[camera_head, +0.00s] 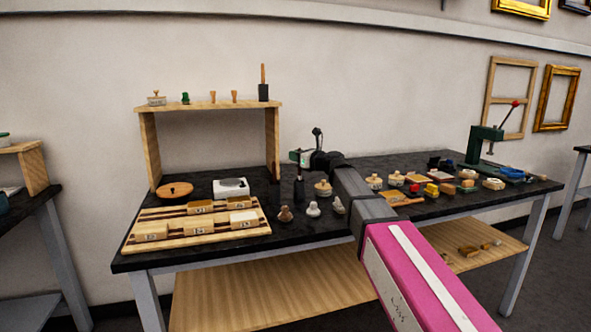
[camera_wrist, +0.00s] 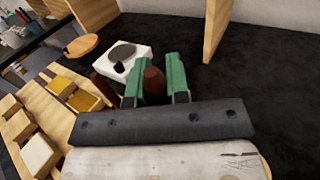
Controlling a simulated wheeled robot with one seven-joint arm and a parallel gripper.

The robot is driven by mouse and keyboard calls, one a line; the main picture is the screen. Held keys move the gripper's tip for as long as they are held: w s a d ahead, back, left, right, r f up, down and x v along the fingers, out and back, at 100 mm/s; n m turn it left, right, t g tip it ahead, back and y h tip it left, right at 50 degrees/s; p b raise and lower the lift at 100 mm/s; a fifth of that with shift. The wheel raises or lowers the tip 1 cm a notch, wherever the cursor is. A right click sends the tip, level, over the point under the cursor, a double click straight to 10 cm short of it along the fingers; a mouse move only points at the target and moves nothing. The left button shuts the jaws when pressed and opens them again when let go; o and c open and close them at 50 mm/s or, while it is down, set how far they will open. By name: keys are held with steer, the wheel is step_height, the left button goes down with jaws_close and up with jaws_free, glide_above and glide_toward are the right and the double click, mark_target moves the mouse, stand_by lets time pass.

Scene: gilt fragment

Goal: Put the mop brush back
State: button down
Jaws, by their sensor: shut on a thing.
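My gripper (camera_head: 300,158) is over the middle of the dark table. In the wrist view its green fingers (camera_wrist: 155,78) are shut on a reddish-brown handle (camera_wrist: 153,88). In the head view a slim brush with a dark lower part (camera_head: 299,190) hangs upright under the gripper; I take it for the mop brush. I cannot tell whether its lower end touches the table. A similar piece (camera_head: 263,91), with a dark base and an upright wooden handle, stands at the right end of the small wooden shelf (camera_head: 205,106).
Small knobs (camera_head: 312,208) stand in front. Many small items and a green press (camera_head: 482,145) fill the right side.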

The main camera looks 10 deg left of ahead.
steer(key=shift+f, duration=2.1)
steer(key=c, duration=1.1)
jaws_free()
steer(key=v, duration=1.2)
